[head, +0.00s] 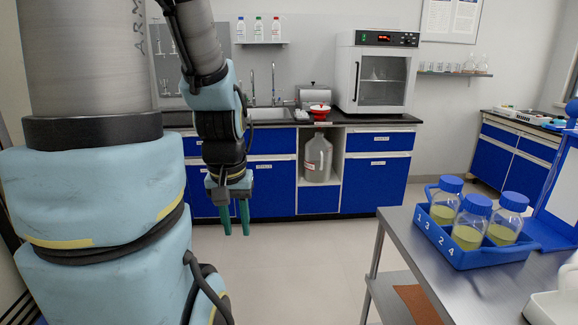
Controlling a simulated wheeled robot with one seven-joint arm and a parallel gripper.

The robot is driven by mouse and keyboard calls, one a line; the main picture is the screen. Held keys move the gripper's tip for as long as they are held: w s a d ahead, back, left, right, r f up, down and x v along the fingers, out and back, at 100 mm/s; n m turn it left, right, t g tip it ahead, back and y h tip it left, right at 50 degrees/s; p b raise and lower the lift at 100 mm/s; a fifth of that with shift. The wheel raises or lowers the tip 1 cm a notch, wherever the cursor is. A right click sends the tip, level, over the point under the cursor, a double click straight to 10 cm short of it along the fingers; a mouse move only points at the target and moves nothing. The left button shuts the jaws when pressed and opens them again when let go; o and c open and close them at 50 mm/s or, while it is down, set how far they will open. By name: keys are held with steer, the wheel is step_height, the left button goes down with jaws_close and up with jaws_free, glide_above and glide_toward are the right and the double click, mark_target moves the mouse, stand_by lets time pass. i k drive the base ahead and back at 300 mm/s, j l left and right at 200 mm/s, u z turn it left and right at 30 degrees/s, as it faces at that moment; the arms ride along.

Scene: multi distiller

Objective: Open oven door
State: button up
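The oven (341,72) is a white box with a dark control panel and a red display on top. It stands at the back, on the right part of the dark counter. Its glass door (383,80) faces me and looks closed, with a vertical handle (356,82) on the left side. A flask shows faintly through the glass. My gripper (236,232) hangs fingers down, left of and below the oven, in front of the blue cabinets and well apart from the door. Its two teal fingers are apart with nothing between them.
A metal table (395,237) at the right front bears a blue rack (480,258) with several capped bottles. Blue cabinets (272,185) line the back wall, with a large jug (318,158) in an open niche. The floor (300,260) in the middle is clear.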

mark_target(381, 81)
steer(key=i+u, duration=0.15)
steer(key=i, duration=0.35)
steer(key=i+l+u, duration=0.2)
steer(key=i, duration=0.3)
steer(key=i+l+u, duration=0.15)
steer(key=i, duration=0.3)
steer(key=i+l+u, duration=0.2)
steer(key=i, duration=0.3)
steer(key=i+l+u, duration=0.1)
steer(key=i+l, duration=0.2)
steer(key=i+l+u, duration=0.1)
steer(key=i+l, duration=0.15)
steer(key=l, duration=0.3)
steer(key=i+l+u, duration=0.1)
steer(key=i+l, duration=0.15)
steer(key=l, duration=0.2)
